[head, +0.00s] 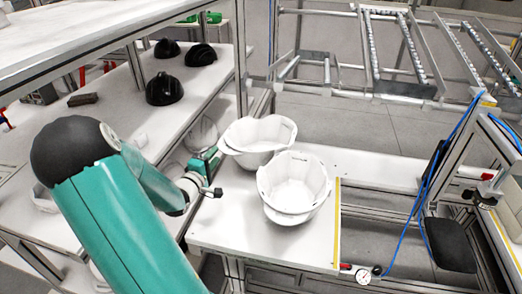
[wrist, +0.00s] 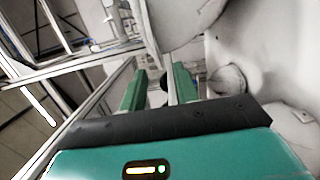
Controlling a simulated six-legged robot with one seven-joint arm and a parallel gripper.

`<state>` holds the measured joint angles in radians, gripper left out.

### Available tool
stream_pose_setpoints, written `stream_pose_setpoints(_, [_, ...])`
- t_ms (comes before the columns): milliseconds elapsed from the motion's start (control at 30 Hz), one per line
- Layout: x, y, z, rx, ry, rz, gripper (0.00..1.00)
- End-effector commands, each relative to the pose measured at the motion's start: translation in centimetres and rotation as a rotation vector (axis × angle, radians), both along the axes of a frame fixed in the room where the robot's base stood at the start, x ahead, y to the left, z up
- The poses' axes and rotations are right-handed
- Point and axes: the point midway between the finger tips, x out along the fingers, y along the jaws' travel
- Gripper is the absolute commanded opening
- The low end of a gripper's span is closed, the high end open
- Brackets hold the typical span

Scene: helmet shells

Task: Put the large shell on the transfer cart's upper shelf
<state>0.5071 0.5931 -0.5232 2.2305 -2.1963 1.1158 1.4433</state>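Two white helmet shells, open side up, sit close together on a white bench top (head: 225,228) in the head view. The rear shell (head: 262,155) has a brim pointing left; the front shell (head: 290,212) looks slightly bigger, but I cannot tell for sure which is the large one. My gripper (head: 212,166) is just left of the rear shell, near its brim. In the wrist view my gripper (wrist: 158,88) has its two green fingers apart, with white shell surface (wrist: 195,18) above them. No shell is clearly held. I cannot identify the transfer cart's upper shelf with certainty.
A shelf rack at left carries several black shells (head: 164,89) and a brown block (head: 82,99). A white shell (head: 201,135) is on a lower level behind my gripper. A metal roller frame (head: 400,85) stands at back right. Blue cables (head: 432,170) hang at right.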

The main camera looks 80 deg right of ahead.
Motion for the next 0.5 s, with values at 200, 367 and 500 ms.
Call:
stream_pose_setpoints(200, [-1.0,-2.9,0.2,-0.001,0.000,-0.002,0.31])
stream_pose_setpoints(367, [-1.3,-4.6,0.2,-0.001,0.000,-0.001,0.31])
stream_pose_setpoints(500, [-1.4,-4.8,0.2,0.001,0.001,0.000,0.31])
